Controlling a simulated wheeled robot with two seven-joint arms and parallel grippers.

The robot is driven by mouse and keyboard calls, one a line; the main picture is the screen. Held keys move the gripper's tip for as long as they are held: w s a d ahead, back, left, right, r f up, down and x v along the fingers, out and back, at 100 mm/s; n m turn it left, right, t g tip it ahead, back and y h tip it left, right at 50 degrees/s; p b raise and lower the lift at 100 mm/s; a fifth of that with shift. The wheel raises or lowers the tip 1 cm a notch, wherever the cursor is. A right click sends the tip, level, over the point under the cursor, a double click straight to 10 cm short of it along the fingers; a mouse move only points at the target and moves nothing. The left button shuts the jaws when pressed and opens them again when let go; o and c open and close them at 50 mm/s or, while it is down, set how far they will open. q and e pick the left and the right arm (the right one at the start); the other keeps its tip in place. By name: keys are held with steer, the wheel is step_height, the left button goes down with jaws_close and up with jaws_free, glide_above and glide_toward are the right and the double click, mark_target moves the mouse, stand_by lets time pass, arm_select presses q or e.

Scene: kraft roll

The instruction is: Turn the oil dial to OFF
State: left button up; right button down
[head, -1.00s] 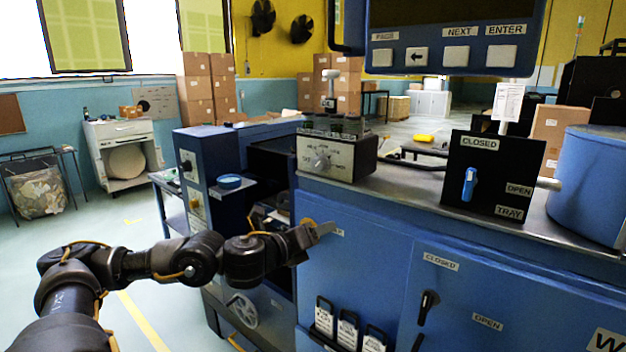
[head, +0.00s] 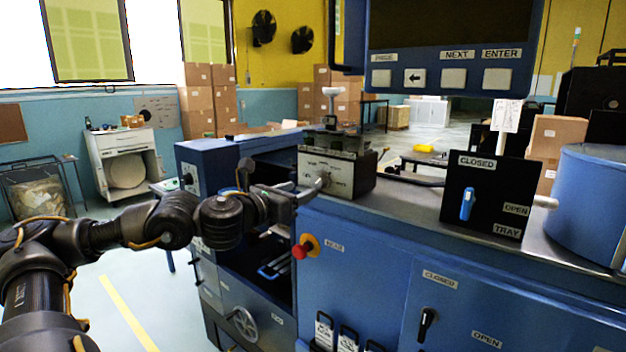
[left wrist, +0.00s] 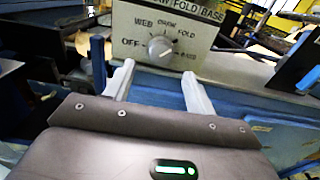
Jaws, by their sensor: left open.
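A round silver dial (left wrist: 159,48) sits on the pale front plate of a box on the blue machine's top. Around it I read OFF at left, WEB, DRAW, FOLD and a label at right; no readable lettering says oil. Its pointer direction is too unclear to tell. In the head view the dial (head: 324,178) is partly covered by my left gripper (head: 311,190). That gripper is open, with its two pale fingers (left wrist: 156,80) apart and pointing at the plate. The dial shows above and between the fingertips in the left wrist view. Contact with it cannot be told.
A red button (head: 300,251) on a yellow base is on the cabinet front below. A black panel (head: 483,195) with a blue lever stands on the counter to the right. A screen with keys (head: 453,77) hangs above. An open bay (head: 270,262) lies below my left gripper.

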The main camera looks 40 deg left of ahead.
mark_target(316, 184)
arm_select(q)
steer(key=w+p, duration=0.1)
steer(key=w, duration=0.5)
steer(key=shift+a, duration=0.1)
steer(key=shift+s, duration=0.1)
steer(key=c, duration=1)
